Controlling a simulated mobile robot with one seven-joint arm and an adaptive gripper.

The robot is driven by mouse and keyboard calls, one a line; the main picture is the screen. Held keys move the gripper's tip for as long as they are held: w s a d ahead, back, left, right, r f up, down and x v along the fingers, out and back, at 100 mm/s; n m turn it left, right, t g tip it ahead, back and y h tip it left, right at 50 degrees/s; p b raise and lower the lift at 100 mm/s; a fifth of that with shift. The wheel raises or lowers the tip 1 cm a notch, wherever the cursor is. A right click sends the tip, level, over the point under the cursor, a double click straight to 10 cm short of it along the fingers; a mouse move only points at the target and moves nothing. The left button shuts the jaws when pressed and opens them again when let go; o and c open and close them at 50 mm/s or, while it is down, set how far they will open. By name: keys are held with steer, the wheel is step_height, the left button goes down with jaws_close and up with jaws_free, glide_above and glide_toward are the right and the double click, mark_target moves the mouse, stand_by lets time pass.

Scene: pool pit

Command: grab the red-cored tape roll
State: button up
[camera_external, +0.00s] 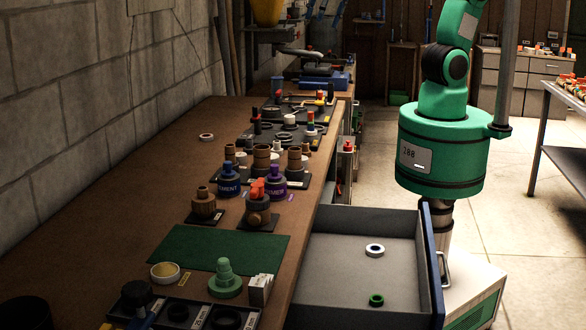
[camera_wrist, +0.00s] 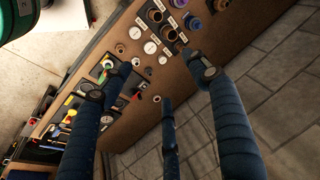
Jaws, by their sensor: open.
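A small white tape roll (camera_external: 206,137) with a reddish core lies flat on the wooden bench, near the block wall. A small pale ring that looks like this roll shows in the wrist view (camera_wrist: 157,98), alone on the bench near the wall-side edge, between my fingers in the picture. My gripper (camera_wrist: 160,77) is open, with its dark blue fingers spread and nothing between them. It is above the bench and apart from the roll. The external view does not show my gripper.
An open drawer (camera_external: 338,290) holds a white roll with a blue core (camera_external: 375,250) and a green ring (camera_external: 376,300). Bottles, brown fittings and black trays crowd the bench's right side. A green mat (camera_external: 215,248) lies nearer. Bare bench surrounds the red-cored roll.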

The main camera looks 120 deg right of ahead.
steer(key=w+d+f+m+g, duration=0.1)
steer(key=w+d+f+m, duration=0.45)
steer(key=w+d, duration=0.4)
steer(key=w+d+f+m+g, duration=0.1)
steer(key=w+d+f+m, duration=0.45)
steer(key=d, duration=0.75)
steer(key=w+d+f+m+g, duration=0.2)
steer(key=d+f+m, duration=0.7)
steer(key=d+f, duration=1)
steer(key=d, duration=0.4)
steer(key=shift+w+d+f+m+y, duration=0.2)
steer(key=shift+w+f+m+y, duration=0.1)
steer(key=shift+y, duration=0.1)
steer(key=shift+f+b, duration=0.55)
steer(key=shift+f, duration=3.75)
steer(key=shift+s+f+b, duration=0.1)
steer(key=shift+f+b, duration=0.45)
steer(key=shift+f, duration=2)
